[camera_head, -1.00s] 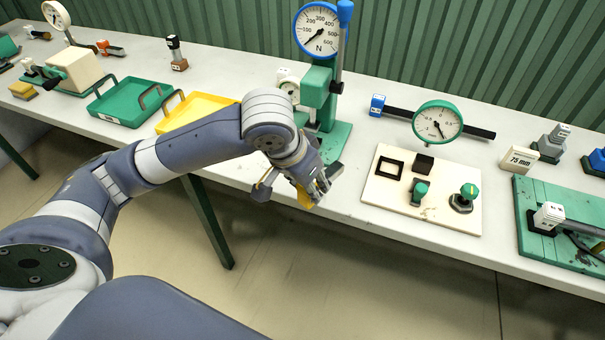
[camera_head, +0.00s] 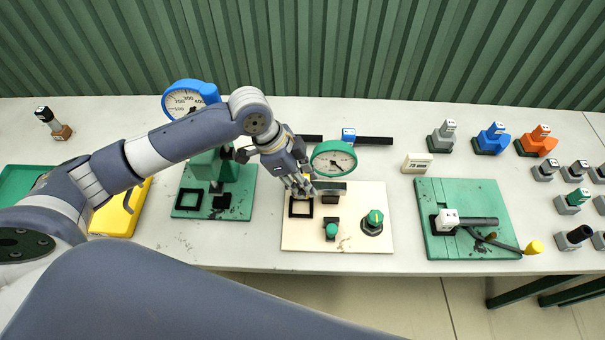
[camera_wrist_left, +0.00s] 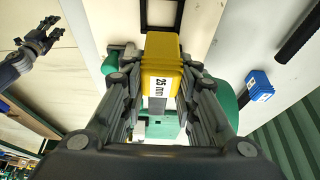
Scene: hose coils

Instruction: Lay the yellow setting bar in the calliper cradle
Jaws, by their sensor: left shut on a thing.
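My left gripper (camera_head: 302,188) is shut on the yellow setting bar (camera_wrist_left: 163,62), marked 25 mm in the left wrist view. In the head view the hand hides the bar. The gripper is over the back left of a white board (camera_head: 350,238), near its black square frame (camera_head: 301,207). The green-rimmed dial calliper (camera_head: 334,160), with its dark beam (camera_head: 373,140) and blue block (camera_head: 348,134), is just right of the hand. Which part is the cradle I cannot tell. My right gripper (camera_wrist_left: 42,38) shows small in the left wrist view, fingers spread, apart from the bar.
A green knob (camera_head: 375,216) and a small green-topped part (camera_head: 331,230) stand on the board. The blue-rimmed gauge stand (camera_head: 187,97) is left of it. A green plate with a lever (camera_head: 470,190) is to the right. Bare table lies between board and plate.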

